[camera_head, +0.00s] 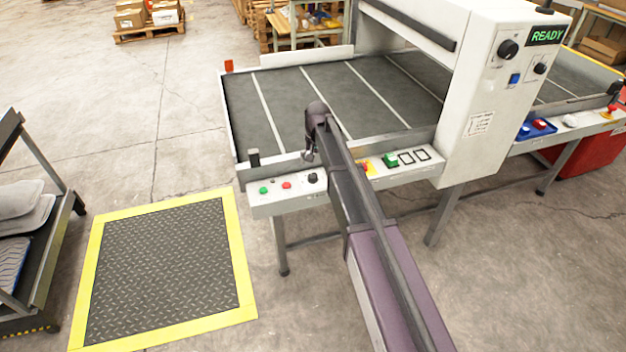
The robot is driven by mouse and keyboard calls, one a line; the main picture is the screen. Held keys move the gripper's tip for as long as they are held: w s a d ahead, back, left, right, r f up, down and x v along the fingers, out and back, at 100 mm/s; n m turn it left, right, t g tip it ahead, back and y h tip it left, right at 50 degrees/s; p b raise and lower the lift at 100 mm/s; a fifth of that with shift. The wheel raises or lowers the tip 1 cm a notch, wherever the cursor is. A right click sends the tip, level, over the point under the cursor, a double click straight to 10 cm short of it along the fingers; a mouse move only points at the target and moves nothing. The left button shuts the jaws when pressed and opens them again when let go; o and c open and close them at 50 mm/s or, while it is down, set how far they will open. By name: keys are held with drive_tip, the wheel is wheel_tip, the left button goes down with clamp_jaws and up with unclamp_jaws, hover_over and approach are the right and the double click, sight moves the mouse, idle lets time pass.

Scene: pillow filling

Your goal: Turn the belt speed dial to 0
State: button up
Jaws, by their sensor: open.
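A small black dial (312,179) sits on the white front panel of the conveyor, right of a green and a red button. Two more black dials, a larger one (508,49) and a smaller one (541,68), are on the white machine housing. Labels are too small to read, so I cannot tell by marking which sets belt speed, nor any dial's setting. My gripper (308,156) points down just above the front panel dial, apparently apart from it. It is open and looks empty; its fingers are small and partly hidden by my wrist.
The dark belt (340,95) with white stripes is empty. An emergency button (362,166) and a green switch (390,160) lie right of my arm. A ready display (546,35) glows green. A yellow-edged floor plate (165,265) is clear.

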sight(313, 176)
drive_tip(key=shift+a+f+b, duration=0.15)
drive_tip(key=shift+f+b, duration=2.5)
drive_tip(key=shift+f, duration=0.25)
drive_tip(key=c, duration=1.1)
